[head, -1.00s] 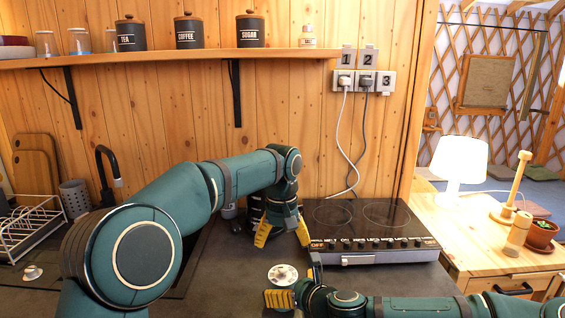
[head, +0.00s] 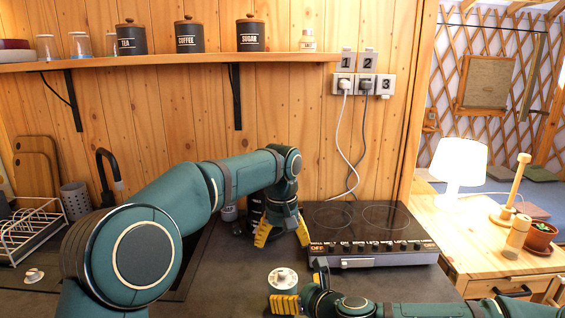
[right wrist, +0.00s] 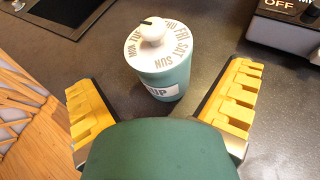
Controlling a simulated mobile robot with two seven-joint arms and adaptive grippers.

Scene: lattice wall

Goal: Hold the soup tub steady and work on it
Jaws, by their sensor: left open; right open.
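The soup tub (head: 283,281) stands upright on the dark counter, a small teal tub with a white lid and round knob. In the right wrist view the tub (right wrist: 167,82) shows weekday letters around its lid and a white label whose visible part reads "UP". My right gripper (head: 303,287) is open close in front of it. In the right wrist view its yellow fingers (right wrist: 160,95) are spread to either side, with the tub just beyond and between them, apparently untouched. My left gripper (head: 283,236) is open and empty, pointing down behind the tub.
A black hob (head: 371,231) with lettered controls stands right of the tub. A dark canister (head: 256,212) is partly hidden behind my left gripper. A sink tap (head: 108,178) and dish rack (head: 30,232) are at left; a wooden table (head: 440,232) with a lamp (head: 460,165) is at right.

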